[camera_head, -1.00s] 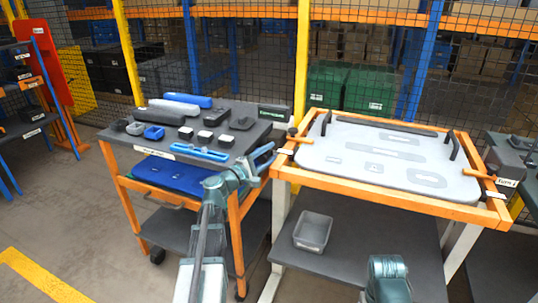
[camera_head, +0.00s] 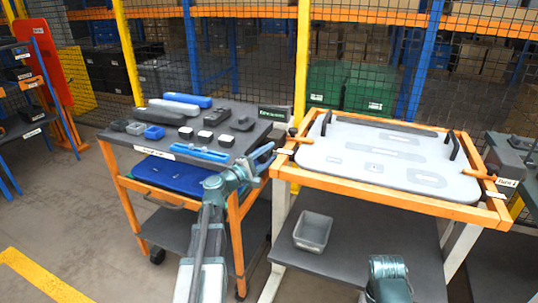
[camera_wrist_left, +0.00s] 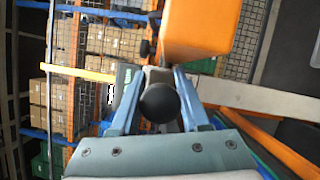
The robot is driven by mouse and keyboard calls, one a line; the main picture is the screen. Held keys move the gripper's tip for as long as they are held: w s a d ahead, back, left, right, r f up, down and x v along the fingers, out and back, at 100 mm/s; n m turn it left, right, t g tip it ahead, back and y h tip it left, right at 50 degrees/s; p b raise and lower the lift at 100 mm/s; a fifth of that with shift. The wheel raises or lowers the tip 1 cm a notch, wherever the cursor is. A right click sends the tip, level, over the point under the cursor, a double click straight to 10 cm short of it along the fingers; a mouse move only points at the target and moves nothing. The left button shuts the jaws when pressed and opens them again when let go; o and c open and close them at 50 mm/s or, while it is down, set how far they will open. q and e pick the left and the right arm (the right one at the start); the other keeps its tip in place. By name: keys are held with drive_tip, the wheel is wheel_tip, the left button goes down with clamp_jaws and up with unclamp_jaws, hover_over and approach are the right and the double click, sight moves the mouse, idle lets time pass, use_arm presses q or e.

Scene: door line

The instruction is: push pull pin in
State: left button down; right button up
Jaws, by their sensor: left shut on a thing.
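The pull pin's round black knob (camera_wrist_left: 160,103) sits between the two blue fingers of my left gripper (camera_wrist_left: 157,100) in the left wrist view. The fingers are closed on the knob's sides. In the head view my left gripper (camera_head: 267,154) is at the left side of the orange table frame (camera_head: 284,170). The knob cannot be made out there behind the fingers. The pin's shaft is hidden by the knob, so I cannot tell how deep it sits. Part of my right arm shows at the bottom, but its gripper is out of view.
A light grey panel (camera_head: 335,158) with black handles lies in the orange frame. A grey bin (camera_head: 313,231) stands on the shelf below. A cart with a dark top (camera_head: 245,145), holding blocks and blue parts, stands close on the left. The floor at left is clear.

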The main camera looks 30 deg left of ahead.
sight(270, 150)
use_arm(q)
drive_tip(key=w, duration=0.3)
drive_tip(key=shift+w+a, duration=0.2)
drive_tip(key=shift+w, duration=0.05)
drive_tip(key=shift+s, duration=0.1)
drive_tip(key=shift+c, duration=1.9)
unclamp_jaws()
drive_tip(key=b+v, duration=0.1)
drive_tip(key=v, duration=1.2)
drive_tip(key=shift+s, duration=0.3)
drive_tip(key=shift+a, duration=0.1)
